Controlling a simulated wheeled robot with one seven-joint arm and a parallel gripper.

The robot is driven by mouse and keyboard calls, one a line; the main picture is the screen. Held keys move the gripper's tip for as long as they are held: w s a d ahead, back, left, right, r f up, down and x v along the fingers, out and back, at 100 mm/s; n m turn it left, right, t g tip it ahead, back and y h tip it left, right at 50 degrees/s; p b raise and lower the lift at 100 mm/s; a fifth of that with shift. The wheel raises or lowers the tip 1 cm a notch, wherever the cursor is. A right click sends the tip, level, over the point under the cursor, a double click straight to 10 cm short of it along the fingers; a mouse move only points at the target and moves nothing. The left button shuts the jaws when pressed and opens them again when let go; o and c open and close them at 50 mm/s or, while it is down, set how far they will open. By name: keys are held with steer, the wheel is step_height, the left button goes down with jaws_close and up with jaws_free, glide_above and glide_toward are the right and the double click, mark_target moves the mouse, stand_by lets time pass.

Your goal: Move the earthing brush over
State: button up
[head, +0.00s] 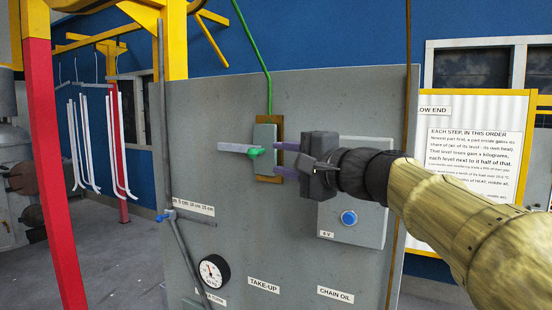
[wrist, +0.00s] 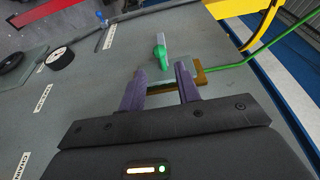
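What I take to be the earthing brush is a green piece (head: 255,152) with a pale grey bar (head: 233,148) pointing left, on a grey block with a brown backing (head: 270,178) on the panel. In the wrist view the green piece (wrist: 161,55) lies just beyond the fingertips. A green cable (head: 266,85) runs up from the block. My gripper (head: 277,158) reaches in from the right, its two purple fingers apart at the block's right side. In the wrist view my gripper (wrist: 160,70) is open, with the block's edge showing between the fingers. I cannot tell whether they touch it.
The grey panel (head: 215,110) also carries a box with a blue button (head: 348,218), a dial gauge (head: 214,271) and a pipe with a blue valve (head: 168,216). A red and yellow post (head: 52,160) stands at left, a notice board (head: 470,180) at right.

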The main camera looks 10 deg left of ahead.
mark_target(255, 155)
steer(key=shift+w+a, duration=0.1)
steer(key=shift+w, duration=0.05)
steer(key=shift+w+a+r+p, duration=0.1)
steer(key=shift+w+a+p, duration=0.2)
steer(key=shift+a+p, duration=0.25)
steer(key=p+x, duration=0.5)
steer(key=x, duration=0.1)
steer(key=shift+w+a, duration=0.2)
steer(key=shift+w, duration=0.1)
steer(key=shift+c, duration=0.2)
steer(key=shift+d+f, duration=0.1)
steer(key=shift+f, duration=0.1)
steer(key=c, duration=0.4)
steer(key=shift+b, duration=0.35)
steer(key=shift+c, duration=0.3)
